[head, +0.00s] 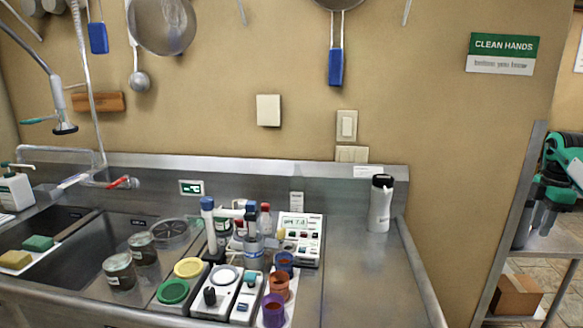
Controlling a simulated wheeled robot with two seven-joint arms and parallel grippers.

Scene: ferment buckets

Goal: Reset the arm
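A teal and black mechanism, which looks like my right gripper (540,212), shows at the far right. It is partly cut off by the picture's right edge. Its lower parts point down in front of the steel shelf. It is clear of the counter, and I see nothing clearly held in it. Whether its fingers are apart or together cannot be made out. My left gripper is not in view.
A steel counter (355,290) holds a white bottle (380,207), a pH meter (301,232), several coloured cups and jars, and a sink (85,262) at left. The counter's right part is mostly clear. A steel shelf (562,243) with a cardboard box (517,297) stands right.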

